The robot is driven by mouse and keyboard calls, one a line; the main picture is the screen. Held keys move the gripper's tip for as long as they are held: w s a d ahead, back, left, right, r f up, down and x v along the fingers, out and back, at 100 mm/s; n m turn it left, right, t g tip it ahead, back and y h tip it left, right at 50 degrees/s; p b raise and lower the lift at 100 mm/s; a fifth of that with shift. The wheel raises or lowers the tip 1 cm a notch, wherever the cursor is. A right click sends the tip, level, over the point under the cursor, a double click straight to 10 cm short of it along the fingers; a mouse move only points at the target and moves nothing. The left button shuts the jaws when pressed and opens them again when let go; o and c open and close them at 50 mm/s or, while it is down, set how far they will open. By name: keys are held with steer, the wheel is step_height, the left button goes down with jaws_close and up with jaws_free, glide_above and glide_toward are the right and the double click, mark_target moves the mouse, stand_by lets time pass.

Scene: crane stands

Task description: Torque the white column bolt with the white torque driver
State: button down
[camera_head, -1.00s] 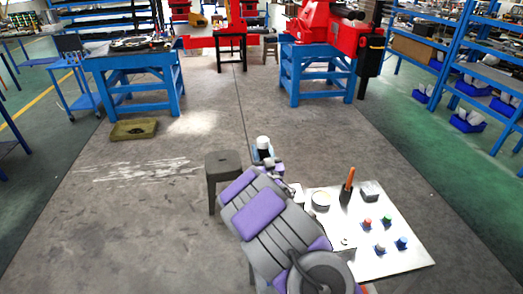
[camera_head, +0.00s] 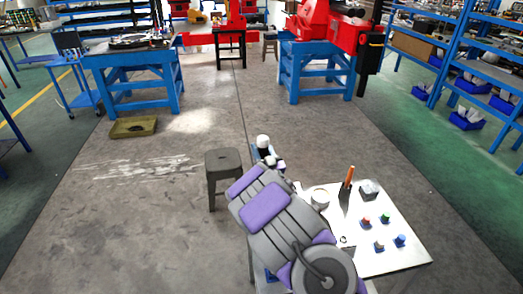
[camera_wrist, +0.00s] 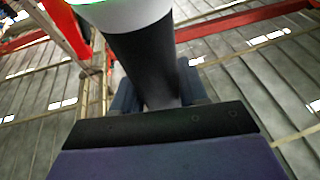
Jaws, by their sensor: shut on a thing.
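My gripper (camera_wrist: 158,95) is shut on the white torque driver, which has a white head (camera_wrist: 135,14) with a green-lit rim and a dark shaft (camera_wrist: 148,65). In the head view the driver's white end (camera_head: 263,141) stands up beyond my arm, left of the pale board (camera_head: 410,262). I cannot tell whether the pale one is the white column bolt. The driver's lower end is hidden, and my gripper is apart from the bolts.
The board also bears a round tin (camera_head: 320,198), an orange-handled tool (camera_head: 348,186) and a grey block (camera_head: 370,189). A dark stool (camera_head: 224,165) stands left of my arm. Blue workbenches (camera_head: 135,75) stand behind.

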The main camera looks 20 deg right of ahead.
steer(key=shift+r+m+g+h+b, duration=0.1)
steer(key=shift+m+g+h+b, duration=0.1)
steer(key=shift+m+h+b, duration=0.65)
steer(key=shift+m+g+h+b, duration=0.25)
steer(key=shift+h+b, duration=0.1)
steer(key=shift+h, duration=0.9)
steer(key=shift+f, duration=0.2)
steer(key=shift+f+b, duration=1.25)
steer(key=shift+f, duration=3.1)
steer(key=c, duration=0.5)
jaws_free()
steer(key=shift+a+f, duration=0.1)
steer(key=shift+v, duration=2.5)
